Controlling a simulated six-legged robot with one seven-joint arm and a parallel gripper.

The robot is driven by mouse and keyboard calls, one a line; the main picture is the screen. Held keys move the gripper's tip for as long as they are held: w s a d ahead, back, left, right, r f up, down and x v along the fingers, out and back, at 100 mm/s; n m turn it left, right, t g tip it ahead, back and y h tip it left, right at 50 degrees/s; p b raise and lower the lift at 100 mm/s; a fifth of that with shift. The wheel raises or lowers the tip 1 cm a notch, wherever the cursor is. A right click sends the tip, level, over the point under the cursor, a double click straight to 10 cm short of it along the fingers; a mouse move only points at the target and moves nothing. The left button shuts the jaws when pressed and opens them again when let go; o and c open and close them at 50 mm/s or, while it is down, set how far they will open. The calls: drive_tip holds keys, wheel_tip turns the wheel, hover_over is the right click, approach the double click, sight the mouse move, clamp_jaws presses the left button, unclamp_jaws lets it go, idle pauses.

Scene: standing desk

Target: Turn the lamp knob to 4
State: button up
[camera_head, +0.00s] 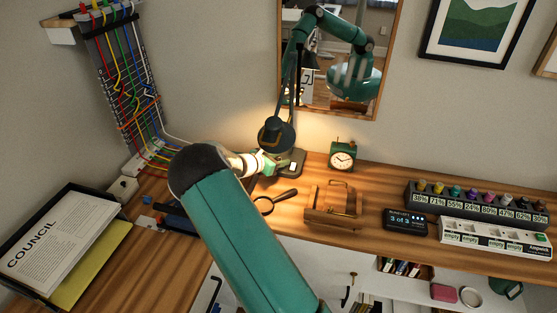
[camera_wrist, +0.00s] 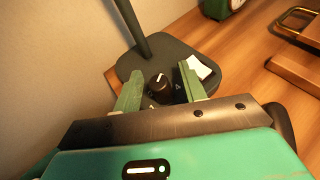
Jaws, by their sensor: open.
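The desk lamp (camera_head: 277,132) stands lit at the back of the desk against the wall. Its dark base (camera_wrist: 140,62) fills the middle of the wrist view, with the black lamp knob (camera_wrist: 160,88) on it. A white pointer line shows on the knob's top, pointing up and slightly right; the scale marks are too small to read. My gripper (camera_wrist: 157,83) is open, its two green fingers on either side of the knob; I cannot tell whether they touch it. In the head view my gripper (camera_head: 266,162) is at the lamp base, partly hidden by my arm, and the knob is hidden.
A white switch (camera_wrist: 200,67) sits on the base right of the knob. The wall with a mirror (camera_head: 388,60) is close behind. A paper tray (camera_head: 60,240) lies left.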

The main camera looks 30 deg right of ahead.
clamp_jaws()
drive_tip(key=shift+w+m+g, duration=0.1)
drive_tip(key=shift+m+g, duration=0.3)
drive_tip(key=shift+g, duration=0.1)
drive_tip(key=shift+d+m+g, duration=0.1)
drive_tip(key=shift+m+g, duration=0.8)
drive_tip(key=shift+g, duration=0.2)
drive_tip(key=shift+m+g+y, duration=0.4)
drive_tip(key=shift+m+g, duration=1.3)
drive_tip(key=shift+g, duration=0.2)
